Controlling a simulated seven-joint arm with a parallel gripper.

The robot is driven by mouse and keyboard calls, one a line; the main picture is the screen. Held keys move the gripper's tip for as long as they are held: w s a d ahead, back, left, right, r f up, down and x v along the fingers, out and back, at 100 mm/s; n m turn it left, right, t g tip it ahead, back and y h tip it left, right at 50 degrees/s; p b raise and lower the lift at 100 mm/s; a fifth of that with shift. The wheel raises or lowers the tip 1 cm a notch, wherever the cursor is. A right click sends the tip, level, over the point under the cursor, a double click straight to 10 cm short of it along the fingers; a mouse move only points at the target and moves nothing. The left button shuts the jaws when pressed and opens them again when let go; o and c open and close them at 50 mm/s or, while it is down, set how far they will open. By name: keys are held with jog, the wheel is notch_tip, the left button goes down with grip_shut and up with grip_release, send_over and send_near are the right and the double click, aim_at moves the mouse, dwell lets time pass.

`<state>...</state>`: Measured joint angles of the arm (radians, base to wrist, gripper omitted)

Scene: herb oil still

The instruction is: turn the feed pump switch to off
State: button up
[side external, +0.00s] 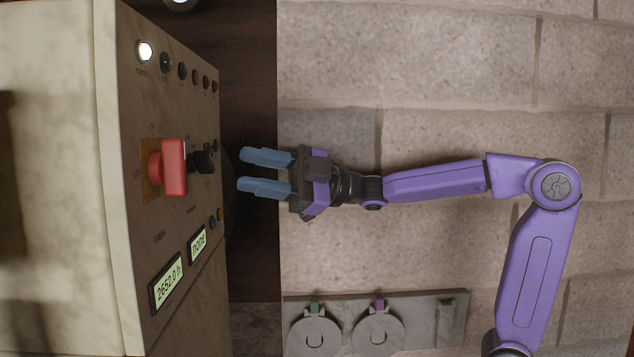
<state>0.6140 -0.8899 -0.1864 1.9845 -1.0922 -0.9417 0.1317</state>
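A beige control panel (150,100) stands at the left, its face seen at a steep angle. It carries a large red handle (174,168) on a yellow plate and, to its right, a smaller black knob (202,162). The labels are too small to read, so I cannot tell which control is the feed pump switch or its setting. My gripper (241,171) has blue fingers that point left toward the panel. They are spread apart with nothing between them. In this view a gap shows between the fingertips and the black knob.
A row of round lamps runs along the panel's top, the nearest lamp (145,51) lit white. Two lit displays, one reading 2652.0 h (168,283), sit low on the panel. A grey plate (437,310) with two round discs is at the bottom. A block wall is behind.

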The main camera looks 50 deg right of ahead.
jog(key=v, duration=1.1)
jog(key=w+a+f+m+t+h, duration=0.3)
jog(key=w+f+m+t+h, duration=0.1)
jog(key=f+m+h, duration=0.3)
jog(key=s+a+f+m+g+h, duration=0.1)
jog(key=s+f+m+g+h, duration=0.1)
jog(key=f, duration=0.4)
jog(key=s+a+f+m+g+h, duration=0.1)
jog(key=s+f+m+h, duration=0.15)
jog(key=f, duration=0.35)
jog(key=s+d+f+g+h, duration=0.3)
jog(key=s+f+g, duration=0.2)
jog(key=s, duration=0.5)
jog(key=s+d+f+g+h, duration=0.3)
jog(key=s+f+g, duration=0.2)
jog(key=s+f, duration=0.3)
jog(key=s, duration=0.3)
jog(key=shift+f, duration=0.3)
jog(key=shift+d+n+h, duration=0.1)
jog(key=shift+n+h, duration=0.15)
